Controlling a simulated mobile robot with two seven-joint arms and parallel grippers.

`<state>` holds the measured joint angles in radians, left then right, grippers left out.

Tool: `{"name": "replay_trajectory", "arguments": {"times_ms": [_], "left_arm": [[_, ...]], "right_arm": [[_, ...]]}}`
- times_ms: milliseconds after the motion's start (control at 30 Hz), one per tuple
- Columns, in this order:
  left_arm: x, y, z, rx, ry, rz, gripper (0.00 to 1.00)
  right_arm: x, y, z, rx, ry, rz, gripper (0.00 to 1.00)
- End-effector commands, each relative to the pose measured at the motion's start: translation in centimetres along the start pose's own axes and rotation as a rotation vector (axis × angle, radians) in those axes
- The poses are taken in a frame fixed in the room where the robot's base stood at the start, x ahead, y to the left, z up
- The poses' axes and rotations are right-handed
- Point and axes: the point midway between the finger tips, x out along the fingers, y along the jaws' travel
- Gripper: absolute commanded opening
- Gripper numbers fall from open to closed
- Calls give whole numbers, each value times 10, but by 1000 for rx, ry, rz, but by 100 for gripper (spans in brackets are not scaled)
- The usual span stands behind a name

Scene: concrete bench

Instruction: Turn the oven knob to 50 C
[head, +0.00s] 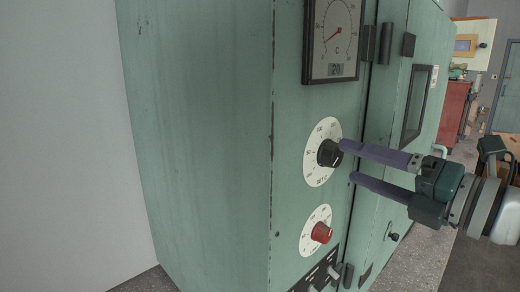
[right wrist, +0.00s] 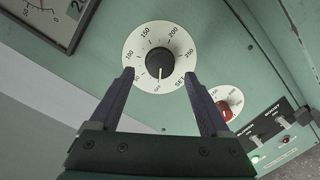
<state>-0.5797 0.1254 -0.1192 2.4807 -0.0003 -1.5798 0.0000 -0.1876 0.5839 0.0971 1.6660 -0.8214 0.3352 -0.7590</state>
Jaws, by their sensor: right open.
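The black oven knob (head: 329,153) sits at the middle of a white round temperature dial (head: 314,172) on the green oven front. In the right wrist view the knob (right wrist: 160,61) has a white pointer line aimed down the picture, near the small lettering at the dial's lower edge; the 50 mark is to its left. My right gripper (head: 348,162) is open, its purple fingers reaching toward the dial. In the right wrist view its fingertips (right wrist: 159,75) are spread on both sides of the knob, apart from it. My left gripper is out of view.
A gauge (head: 334,40) with a needle and a "20" readout is above the dial. A red knob (head: 321,233) on a second white dial is below, with a black switch panel (head: 318,272) under it. The oven door has a window (head: 414,105).

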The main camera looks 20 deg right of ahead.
Motion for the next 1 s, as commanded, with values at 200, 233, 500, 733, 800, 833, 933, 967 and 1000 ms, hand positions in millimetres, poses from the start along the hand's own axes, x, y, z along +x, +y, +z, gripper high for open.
{"name": "replay_trajectory", "arguments": {"times_ms": [200,233,500,733,800,833,933,967,1000], "left_arm": [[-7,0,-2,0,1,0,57],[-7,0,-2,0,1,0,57],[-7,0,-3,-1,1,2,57],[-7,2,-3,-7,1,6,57],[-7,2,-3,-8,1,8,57],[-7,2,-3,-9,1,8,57],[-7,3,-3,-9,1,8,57],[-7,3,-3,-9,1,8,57],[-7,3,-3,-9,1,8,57]], "right_arm": [[25,1,1,2,-2,0,80],[27,1,1,2,-2,1,80],[33,0,-1,2,1,0,80],[32,0,0,2,0,0,67],[32,0,0,2,0,0,59],[32,0,0,2,0,0,56],[32,0,0,2,0,0,44],[32,0,0,2,0,0,41],[32,0,0,2,0,0,36]]}}
